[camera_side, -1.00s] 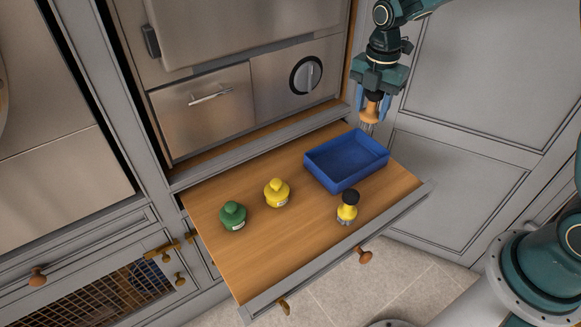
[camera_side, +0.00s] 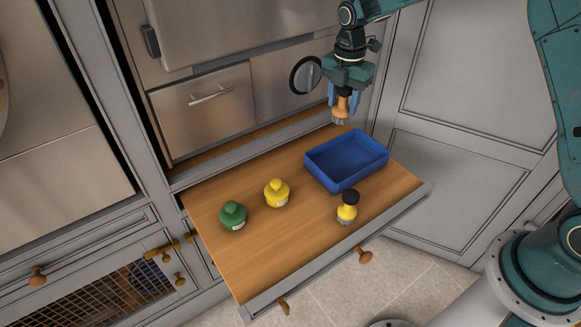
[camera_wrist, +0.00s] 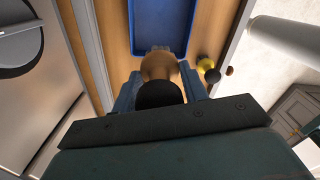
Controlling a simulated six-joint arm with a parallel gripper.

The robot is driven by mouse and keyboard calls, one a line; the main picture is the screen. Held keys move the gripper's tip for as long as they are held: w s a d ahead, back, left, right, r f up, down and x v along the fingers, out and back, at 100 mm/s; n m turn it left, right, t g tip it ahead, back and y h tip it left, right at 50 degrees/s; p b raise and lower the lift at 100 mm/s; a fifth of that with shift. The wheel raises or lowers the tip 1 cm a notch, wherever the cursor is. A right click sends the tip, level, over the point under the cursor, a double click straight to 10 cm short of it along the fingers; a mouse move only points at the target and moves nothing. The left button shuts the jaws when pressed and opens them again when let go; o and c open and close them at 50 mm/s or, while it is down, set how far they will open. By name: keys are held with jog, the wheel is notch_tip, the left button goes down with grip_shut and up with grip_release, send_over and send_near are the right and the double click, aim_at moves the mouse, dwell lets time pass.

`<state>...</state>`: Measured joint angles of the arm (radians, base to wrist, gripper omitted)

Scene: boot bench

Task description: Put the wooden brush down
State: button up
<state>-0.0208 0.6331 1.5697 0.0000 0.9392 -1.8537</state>
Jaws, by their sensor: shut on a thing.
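The wooden brush (camera_side: 342,107) is upright in my gripper (camera_side: 343,98), bristles down, above the back edge of the pulled-out wooden board and just behind the blue tray. In the wrist view the brush (camera_wrist: 159,68) shows its tan body and dark top between the two blue fingers of my gripper (camera_wrist: 158,80). My gripper is shut on it. The bristles are apart from the board in the side view.
An empty blue tray (camera_side: 322,179) stands on the wooden board (camera_side: 290,240). A yellow jar (camera_side: 277,194) and a green jar (camera_side: 232,216) stand to the left. The board's front middle is clear.

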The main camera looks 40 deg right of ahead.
aim_at(340, 120)
notch_tip(340, 120, down, 14)
dwell(0.4)
jog(key=shift+f, duration=2.1)
jog(key=shift+f, duration=0.1)
jog(key=o, duration=1)
notch_tip(340, 120, up, 12)
jog(key=shift+f, duration=0.1)
jog(key=shift+r, duration=0.2)
